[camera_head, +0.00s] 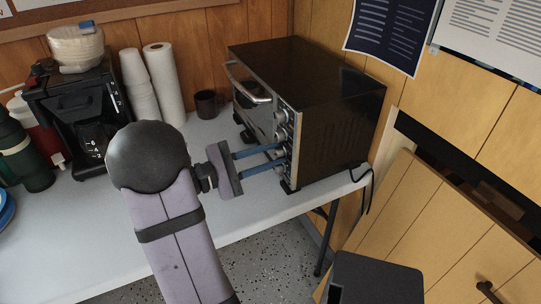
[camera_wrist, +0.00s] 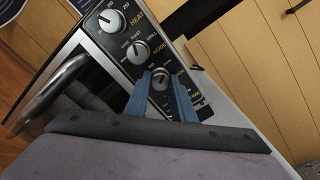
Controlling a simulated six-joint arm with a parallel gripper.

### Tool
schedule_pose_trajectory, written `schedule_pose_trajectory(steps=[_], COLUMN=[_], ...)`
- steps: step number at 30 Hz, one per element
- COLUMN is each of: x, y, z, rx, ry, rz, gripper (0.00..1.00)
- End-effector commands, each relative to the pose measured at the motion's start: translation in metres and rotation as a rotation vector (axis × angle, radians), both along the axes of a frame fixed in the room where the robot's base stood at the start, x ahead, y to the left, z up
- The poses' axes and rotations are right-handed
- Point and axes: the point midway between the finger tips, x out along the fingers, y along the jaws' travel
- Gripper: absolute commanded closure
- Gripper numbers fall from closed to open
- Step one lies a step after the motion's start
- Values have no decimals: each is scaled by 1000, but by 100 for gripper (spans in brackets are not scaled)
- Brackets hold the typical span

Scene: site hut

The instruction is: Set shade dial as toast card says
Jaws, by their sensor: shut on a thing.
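A black toaster oven (camera_head: 325,105) with a steel front stands at the right end of the white table. Its panel has a column of knobs: the HEAT knob (camera_wrist: 109,20), the MODE knob (camera_wrist: 138,50) and a lowest dial (camera_wrist: 160,81).
A white sheet (camera_head: 479,40) hangs right of the dark one. A dark mug (camera_head: 207,104), paper towel roll (camera_head: 163,85), stacked cups (camera_head: 138,88) and coffee maker (camera_head: 78,110) stand left. The table (camera_head: 70,235) is clear in front. A black cord hangs by its right edge.

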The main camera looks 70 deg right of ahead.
Motion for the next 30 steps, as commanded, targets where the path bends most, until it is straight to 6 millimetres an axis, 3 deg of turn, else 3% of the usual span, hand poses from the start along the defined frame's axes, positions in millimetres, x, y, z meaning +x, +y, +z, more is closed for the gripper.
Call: schedule_pose_trajectory(steps=[3, 4, 6, 19, 30], x=[0, 0, 0, 6, 40], y=[0, 0, 0, 5, 39], z=[0, 0, 0, 0, 0], rx=[-1, -1, -1, 0, 0], ry=[-2, -2, -2, -1, -1], rz=[-1, -1, -1, 4, 4], gripper=[100, 70, 59, 59, 59])
